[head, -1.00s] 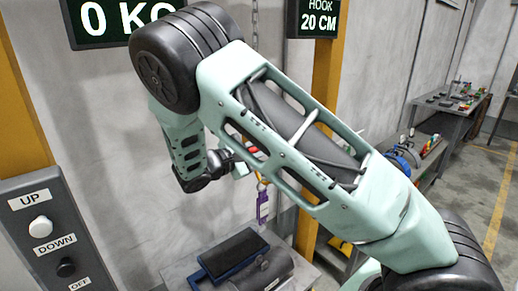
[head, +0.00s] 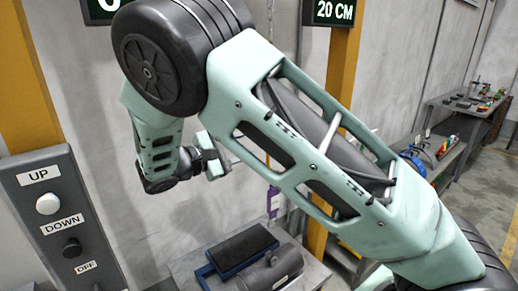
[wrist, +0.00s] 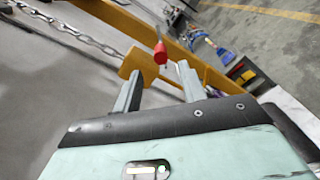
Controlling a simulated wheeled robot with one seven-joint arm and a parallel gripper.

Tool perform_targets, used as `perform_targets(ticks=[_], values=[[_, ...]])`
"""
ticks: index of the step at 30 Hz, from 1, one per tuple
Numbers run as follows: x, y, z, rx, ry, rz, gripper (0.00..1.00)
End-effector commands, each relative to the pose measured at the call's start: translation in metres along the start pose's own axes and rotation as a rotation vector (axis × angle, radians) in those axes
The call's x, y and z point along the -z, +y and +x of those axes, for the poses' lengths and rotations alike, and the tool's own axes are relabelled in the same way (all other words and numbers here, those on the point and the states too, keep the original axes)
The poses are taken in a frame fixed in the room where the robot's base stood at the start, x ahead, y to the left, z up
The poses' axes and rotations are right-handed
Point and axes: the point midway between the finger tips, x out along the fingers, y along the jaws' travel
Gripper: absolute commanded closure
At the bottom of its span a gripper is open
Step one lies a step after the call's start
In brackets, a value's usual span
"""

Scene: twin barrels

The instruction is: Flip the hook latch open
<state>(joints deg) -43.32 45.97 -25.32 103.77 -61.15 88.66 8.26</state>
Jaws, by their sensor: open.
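My gripper (head: 222,158) is open and empty, at the left of the hanging chain in the head view. In the wrist view its two fingers (wrist: 160,74) point up the picture, with a gap between them. Just beyond the fingertips is an orange block (wrist: 137,62) at the end of the chain, which looks like part of the hook. A red knob (wrist: 160,53), which may belong to the latch, shows beyond the gap. I cannot tell whether the fingers touch either. My arm hides most of the hook in the head view; a purple piece (head: 272,201) hangs below.
The chain (head: 270,18) hangs from above. A bench (head: 185,268) with a dark cylinder (head: 268,272) and a blue-framed black tray (head: 240,247) stands below. A control panel (head: 60,222) is at the left. Yellow posts stand behind.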

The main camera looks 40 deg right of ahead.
Motion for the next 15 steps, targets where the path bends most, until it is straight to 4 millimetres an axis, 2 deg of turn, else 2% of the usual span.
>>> perform_targets(ticks=[1,6,10,15], values=[[0.004,-0.003,-0.014,-0.002,0.005,0.004,0.59],[0.002,-0.002,-0.046,0.000,0.003,0.002,0.59],[0.002,-0.001,-0.062,-0.001,0.001,0.002,0.59],[0.000,0.000,-0.071,0.000,0.000,0.000,0.59]])
